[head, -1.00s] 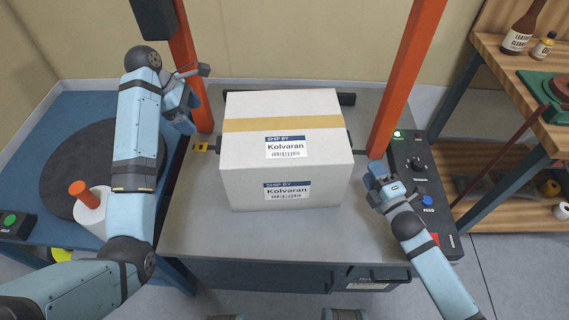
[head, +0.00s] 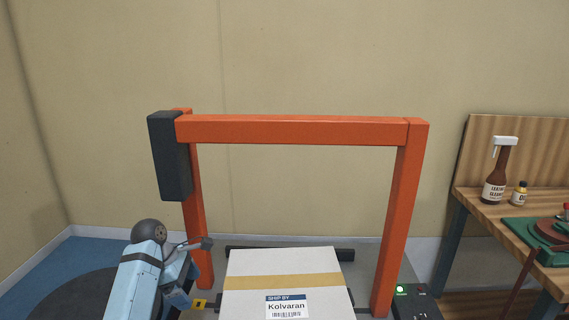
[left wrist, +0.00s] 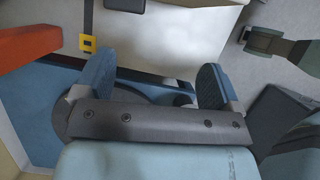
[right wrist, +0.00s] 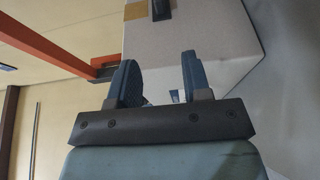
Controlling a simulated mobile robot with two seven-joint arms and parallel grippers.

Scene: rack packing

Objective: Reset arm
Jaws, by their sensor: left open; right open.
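The white taped box (head: 285,263), labelled Kolvaran, sits under the orange frame (head: 300,130). It also shows in the left wrist view (left wrist: 165,45) and right wrist view (right wrist: 205,35).
A dark unit (head: 170,155) is fixed to the frame's left post. A control panel with a lit green button (head: 402,289) is right of the right post. A wooden bench (head: 510,220) with bottles stands at the right. The wall behind is bare.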

